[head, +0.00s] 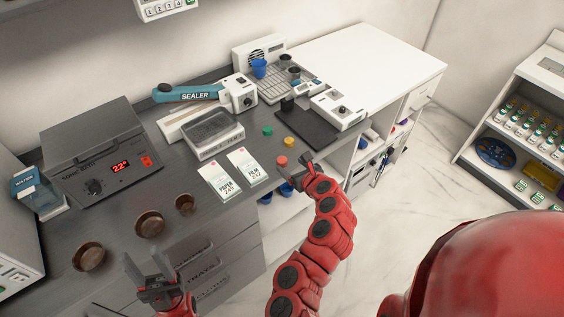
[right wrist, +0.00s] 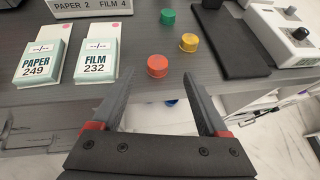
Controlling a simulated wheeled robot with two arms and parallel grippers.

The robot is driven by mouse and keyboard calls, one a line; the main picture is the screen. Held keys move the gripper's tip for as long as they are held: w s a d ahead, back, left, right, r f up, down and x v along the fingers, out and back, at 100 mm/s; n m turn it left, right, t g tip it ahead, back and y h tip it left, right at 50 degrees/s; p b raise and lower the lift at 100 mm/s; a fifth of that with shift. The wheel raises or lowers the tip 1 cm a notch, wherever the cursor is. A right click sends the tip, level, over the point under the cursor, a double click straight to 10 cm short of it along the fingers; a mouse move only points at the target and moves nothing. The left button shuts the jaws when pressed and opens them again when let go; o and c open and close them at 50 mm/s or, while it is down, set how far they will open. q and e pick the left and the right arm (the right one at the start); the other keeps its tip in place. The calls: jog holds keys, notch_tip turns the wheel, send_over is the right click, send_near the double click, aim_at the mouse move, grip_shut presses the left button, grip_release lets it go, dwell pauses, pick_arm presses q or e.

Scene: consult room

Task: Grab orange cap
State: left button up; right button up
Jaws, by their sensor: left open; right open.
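The orange cap (head: 281,161) lies on the dark counter near its front edge. In the right wrist view the orange cap (right wrist: 157,66) sits just beyond and between the fingertips, apart from them. My right gripper (head: 289,180) is open and empty beside the cap; its spread fingers show in the wrist view (right wrist: 157,84). A yellow cap (head: 289,142) and a green cap (head: 267,130) lie behind it in a loose row. My left gripper (head: 148,268) is open and empty over the front left of the counter.
Paper and film packs (head: 246,166) lie left of the orange cap. A grey tray box (head: 213,134), a sealer (head: 187,94) and a dark pad (head: 306,126) stand behind. Brown bowls (head: 150,224) and a heater (head: 101,152) are at left. The counter's front edge is close.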

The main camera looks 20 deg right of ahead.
aim_at(283, 161)
jog(key=p+x, duration=0.1)
jog(key=x, duration=0.1)
jog(key=shift+w+a+f, duration=0.15)
jog(key=shift+w, duration=0.15)
jog(key=shift+p+x, duration=0.45)
jog(key=shift+x, duration=0.55)
jog(key=shift+w+a+f, duration=0.1)
jog(key=shift+w+f, duration=0.4)
jog(key=shift+w, duration=0.05)
grip_shut()
